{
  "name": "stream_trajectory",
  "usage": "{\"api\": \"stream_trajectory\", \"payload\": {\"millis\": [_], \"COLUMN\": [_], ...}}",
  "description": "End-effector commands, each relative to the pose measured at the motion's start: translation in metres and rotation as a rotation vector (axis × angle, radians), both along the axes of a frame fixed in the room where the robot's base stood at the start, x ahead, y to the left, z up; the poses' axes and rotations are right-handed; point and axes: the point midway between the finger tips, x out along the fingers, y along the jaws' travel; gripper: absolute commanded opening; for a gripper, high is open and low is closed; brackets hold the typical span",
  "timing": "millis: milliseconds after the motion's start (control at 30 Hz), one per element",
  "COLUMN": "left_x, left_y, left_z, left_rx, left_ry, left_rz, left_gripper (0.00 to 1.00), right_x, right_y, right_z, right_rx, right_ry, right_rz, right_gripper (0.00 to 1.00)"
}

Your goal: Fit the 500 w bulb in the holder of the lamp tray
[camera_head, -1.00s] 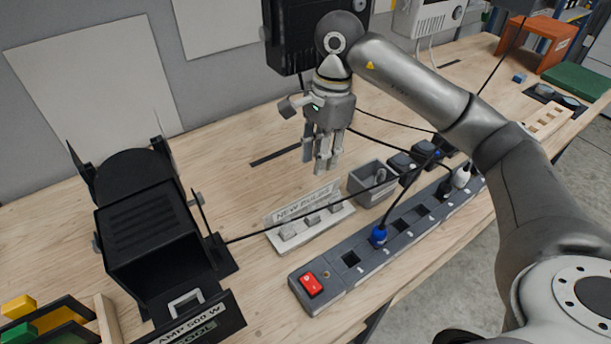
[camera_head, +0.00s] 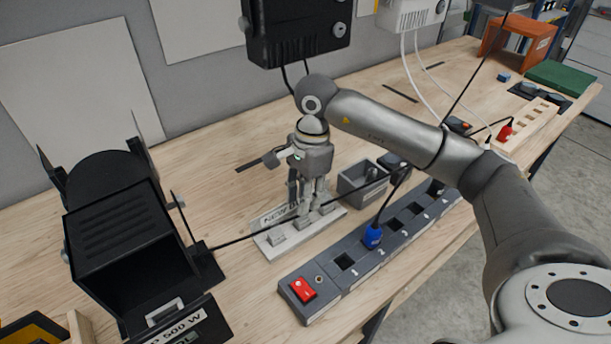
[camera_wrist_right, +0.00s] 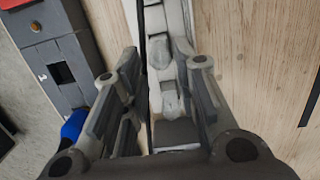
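The black lamp (camera_head: 118,218) stands at the left of the bench. Its lamp tray (camera_head: 190,332) is at its front, with a label of which "500 W" is readable and a pale frame-like holder (camera_head: 165,312). The pale bulb rack (camera_head: 272,246), labelled "NEW BULBS", lies right of the lamp and holds small pale bulbs. My right gripper (camera_head: 313,208) points down at the rack's right part, hiding some of it. In the right wrist view its fingers (camera_wrist_right: 165,70) are apart, with rack and pale bulbs (camera_wrist_right: 170,98) between them. Bulb wattages are unreadable. My left gripper is out of view.
A grey power strip (camera_head: 345,262) with a red switch (camera_head: 303,289) and blue plug (camera_head: 372,236) lies along the front. A grey open bin (camera_head: 362,187) stands right of the rack.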

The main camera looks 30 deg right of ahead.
Motion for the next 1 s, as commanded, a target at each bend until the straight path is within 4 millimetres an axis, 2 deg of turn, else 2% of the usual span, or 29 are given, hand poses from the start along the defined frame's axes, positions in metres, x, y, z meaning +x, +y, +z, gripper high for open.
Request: {"api": "stream_trajectory", "payload": {"millis": [200, 367, 700, 900, 933, 967, 1000], "left_x": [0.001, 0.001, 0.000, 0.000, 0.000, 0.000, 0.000], "left_y": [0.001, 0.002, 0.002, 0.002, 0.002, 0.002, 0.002], "left_z": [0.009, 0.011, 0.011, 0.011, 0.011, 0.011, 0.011], "left_rx": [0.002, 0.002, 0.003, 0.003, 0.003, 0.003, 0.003], "left_ry": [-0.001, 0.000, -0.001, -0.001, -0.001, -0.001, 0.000], "left_rz": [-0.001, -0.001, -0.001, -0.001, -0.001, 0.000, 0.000], "left_gripper": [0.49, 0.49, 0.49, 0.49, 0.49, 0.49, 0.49], "right_x": [-0.001, -0.001, -0.001, -0.001, -0.001, -0.001, -0.001], "right_y": [0.004, 0.006, 0.006, 0.006, 0.006, 0.006, 0.006], "right_z": [-0.033, -0.045, -0.049, -0.049, -0.048, -0.048, -0.048], "right_rx": [0.001, 0.001, 0.000, 0.000, 0.000, 0.000, 0.000], "right_ry": [0.003, 0.000, -0.001, -0.001, -0.001, -0.001, -0.001], "right_rz": [-0.001, 0.000, 0.000, 0.000, 0.000, 0.000, 0.000], "right_gripper": [0.28, 0.28, 0.26, 0.01, 0.00, 0.17, 0.12]}}
